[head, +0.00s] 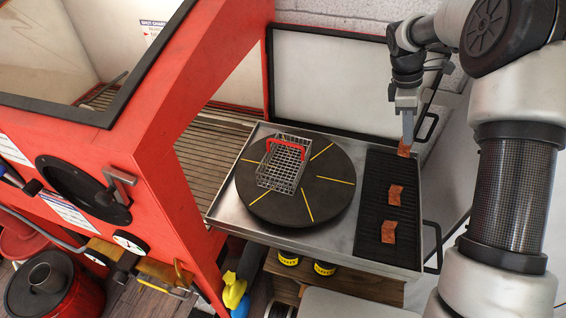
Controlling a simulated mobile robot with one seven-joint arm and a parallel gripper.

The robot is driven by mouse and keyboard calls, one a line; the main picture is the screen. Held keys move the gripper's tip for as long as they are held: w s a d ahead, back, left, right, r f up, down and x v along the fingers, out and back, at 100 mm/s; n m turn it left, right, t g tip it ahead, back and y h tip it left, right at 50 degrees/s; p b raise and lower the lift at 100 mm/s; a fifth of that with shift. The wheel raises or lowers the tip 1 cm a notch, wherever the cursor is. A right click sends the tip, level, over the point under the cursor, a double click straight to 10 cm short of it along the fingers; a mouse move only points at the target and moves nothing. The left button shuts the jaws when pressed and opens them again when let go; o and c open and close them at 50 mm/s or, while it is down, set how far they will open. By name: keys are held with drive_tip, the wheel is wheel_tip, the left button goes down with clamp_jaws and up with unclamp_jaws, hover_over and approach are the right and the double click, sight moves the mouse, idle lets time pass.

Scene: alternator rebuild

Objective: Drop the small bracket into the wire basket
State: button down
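The wire basket (283,166) is a rectangular mesh basket with a red handle, upright on the dark round turntable. My gripper (407,143) is at the far end of the black ribbed mat, pointing down, to the right of the basket and apart from it. A small copper-coloured bracket (404,149) is at its fingertips, partly covered by them. The fingers look closed on it, and it appears slightly above the mat's far edge. Two similar brackets lie on the mat, a middle one (396,194) and a near one (389,232).
The turntable (325,196) with yellow lines and the ribbed mat (375,210) share a metal tray (345,250) with a raised rim. A red cabinet (165,140) stands on the left, and its open door panel (325,80) rises behind the tray. The space above the turntable is clear.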

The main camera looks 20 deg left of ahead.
drive_tip(key=shift+a, duration=0.1)
drive_tip(key=s+a+r+n+t+p, duration=0.1)
drive_tip(key=s+a+r+n, duration=0.25)
drive_tip(key=a, duration=0.65)
drive_tip(key=s+a+r+n+t+p, duration=0.1)
drive_tip(key=s+a+r+n, duration=0.25)
drive_tip(key=a, duration=0.55)
drive_tip(key=s+a+r+n+t, duration=0.15)
drive_tip(key=s+a, duration=0.25)
drive_tip(key=a, duration=0.6)
drive_tip(key=shift+n+g+y, duration=0.25)
drive_tip(key=shift+g+y, duration=0.15)
drive_tip(key=shift+g, duration=0.05)
wheel_tip(320, 180, down, 5)
drive_tip(key=b, duration=0.4)
drive_tip(key=shift+w+a+b, duration=0.1)
drive_tip(key=shift+w+b, duration=0.05)
drive_tip(key=shift+b, duration=0.2)
drive_tip(key=shift+r, duration=0.1)
drive_tip(key=c, duration=1.9)
unclamp_jaws()
